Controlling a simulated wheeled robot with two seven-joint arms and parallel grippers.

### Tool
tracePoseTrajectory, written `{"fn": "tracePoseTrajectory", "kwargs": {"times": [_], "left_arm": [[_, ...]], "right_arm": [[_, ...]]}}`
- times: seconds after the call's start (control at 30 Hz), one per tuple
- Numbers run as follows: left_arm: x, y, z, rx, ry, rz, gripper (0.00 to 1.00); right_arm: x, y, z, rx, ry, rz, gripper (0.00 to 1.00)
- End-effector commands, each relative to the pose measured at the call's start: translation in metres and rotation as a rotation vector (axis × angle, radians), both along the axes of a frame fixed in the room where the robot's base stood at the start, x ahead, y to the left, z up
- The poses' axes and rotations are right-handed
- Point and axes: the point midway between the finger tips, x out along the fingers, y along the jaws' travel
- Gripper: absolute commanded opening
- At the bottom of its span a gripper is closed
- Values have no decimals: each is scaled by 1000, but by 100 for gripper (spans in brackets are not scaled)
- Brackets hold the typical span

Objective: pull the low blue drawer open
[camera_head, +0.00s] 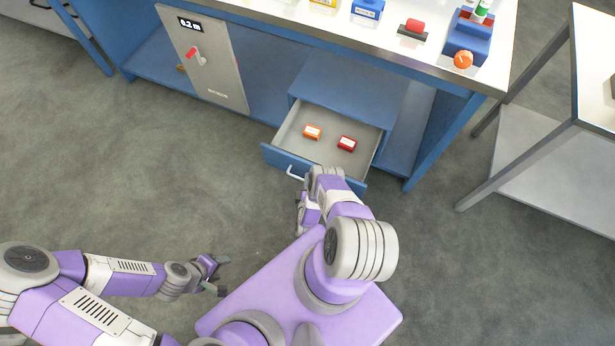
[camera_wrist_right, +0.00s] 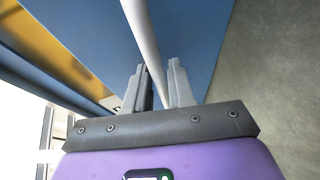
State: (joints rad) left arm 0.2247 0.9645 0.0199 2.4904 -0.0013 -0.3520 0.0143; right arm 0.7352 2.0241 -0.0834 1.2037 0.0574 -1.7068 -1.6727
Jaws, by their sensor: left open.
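The low blue drawer (camera_head: 270,157) stands pulled well out from under the bench, its grey inside showing. The blue drawer front (camera_wrist_right: 195,35) shows beyond. My left gripper (camera_head: 216,275) is open and empty, low over the floor, away from the drawer.
The bench top (camera_head: 440,68) above holds a red stamp-like item (camera_head: 412,28), a blue holder (camera_head: 468,40) and blue box (camera_head: 368,10). A grey cabinet door (camera_head: 215,75) with a red handle is left of the drawer. A side table (camera_head: 560,150) stands right. Floor left of the drawer is clear.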

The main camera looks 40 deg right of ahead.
Motion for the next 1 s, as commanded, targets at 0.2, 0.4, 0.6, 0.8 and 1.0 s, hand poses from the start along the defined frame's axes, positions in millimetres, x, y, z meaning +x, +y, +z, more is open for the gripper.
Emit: {"fn": "tracePoseTrajectory", "kwargs": {"times": [0.2,0.4,0.6,0.8,1.0], "left_arm": [[0,0,2,0,0,0,52],[0,0,9,0,0,0,52],[0,0,1,0,0,0,52],[0,0,-1,0,0,0,52],[0,0,-1,0,0,0,52]], "right_arm": [[-2,3,0,2,2,3,23],[-23,22,6,4,3,3,23],[-45,41,9,3,3,1,23],[-55,49,13,1,0,0,23],[-55,50,14,1,-1,0,23]]}}
